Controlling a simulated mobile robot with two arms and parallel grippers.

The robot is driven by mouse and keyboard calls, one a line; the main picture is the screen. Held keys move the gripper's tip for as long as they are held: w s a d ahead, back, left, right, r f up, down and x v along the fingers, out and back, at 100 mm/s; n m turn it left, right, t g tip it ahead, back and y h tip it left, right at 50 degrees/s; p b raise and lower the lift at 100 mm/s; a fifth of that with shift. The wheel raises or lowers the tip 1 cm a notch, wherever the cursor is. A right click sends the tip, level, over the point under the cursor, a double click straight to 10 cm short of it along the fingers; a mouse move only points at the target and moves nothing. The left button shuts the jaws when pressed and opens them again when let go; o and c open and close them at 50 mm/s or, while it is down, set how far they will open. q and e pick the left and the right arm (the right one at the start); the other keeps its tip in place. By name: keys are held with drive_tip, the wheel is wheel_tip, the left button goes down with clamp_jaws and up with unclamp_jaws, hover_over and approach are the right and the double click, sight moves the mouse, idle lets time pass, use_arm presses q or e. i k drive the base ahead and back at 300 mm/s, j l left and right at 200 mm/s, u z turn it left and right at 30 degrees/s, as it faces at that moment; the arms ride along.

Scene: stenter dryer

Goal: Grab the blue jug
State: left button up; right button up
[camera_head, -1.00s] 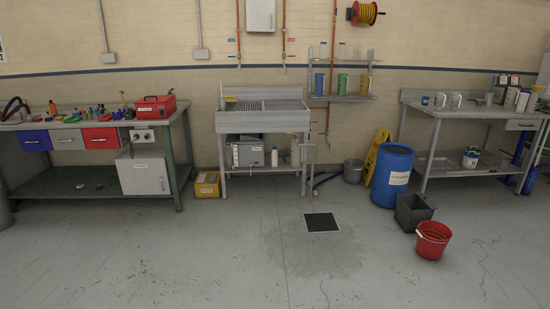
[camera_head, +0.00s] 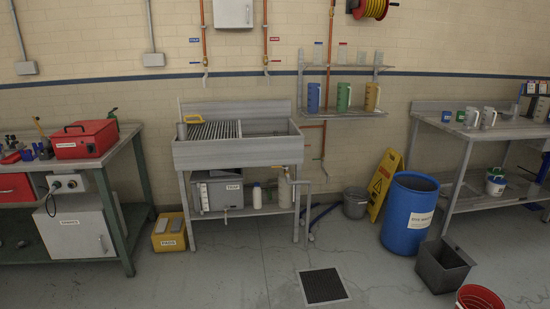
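The blue jug (camera_head: 313,98) stands upright on the lower wall shelf, at the left end of a row of jugs. A green jug (camera_head: 343,97) and a yellow-orange jug (camera_head: 371,97) stand to its right on the same shelf (camera_head: 345,113). The blue jug is in plain view with nothing in front of it. Neither of my grippers shows in the head view.
A steel sink (camera_head: 237,152) stands below and left of the shelf. A blue drum (camera_head: 408,214), a yellow wet-floor sign (camera_head: 383,185), a metal bucket (camera_head: 355,202) and a grey bin (camera_head: 442,266) stand at right. Floor before the sink is clear around a drain grate (camera_head: 323,286).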

sight(314, 91)
drive_tip(key=i+l+z, duration=0.1)
drive_tip(key=i+z, duration=0.15)
drive_tip(key=i, duration=0.35)
drive_tip(key=i+z, duration=0.2)
drive_tip(key=i, duration=0.45)
drive_tip(key=i+j+z, duration=0.1)
drive_tip(key=i+z, duration=0.15)
drive_tip(key=i, duration=0.35)
drive_tip(key=i+j+z, duration=0.2)
drive_tip(key=i, duration=0.4)
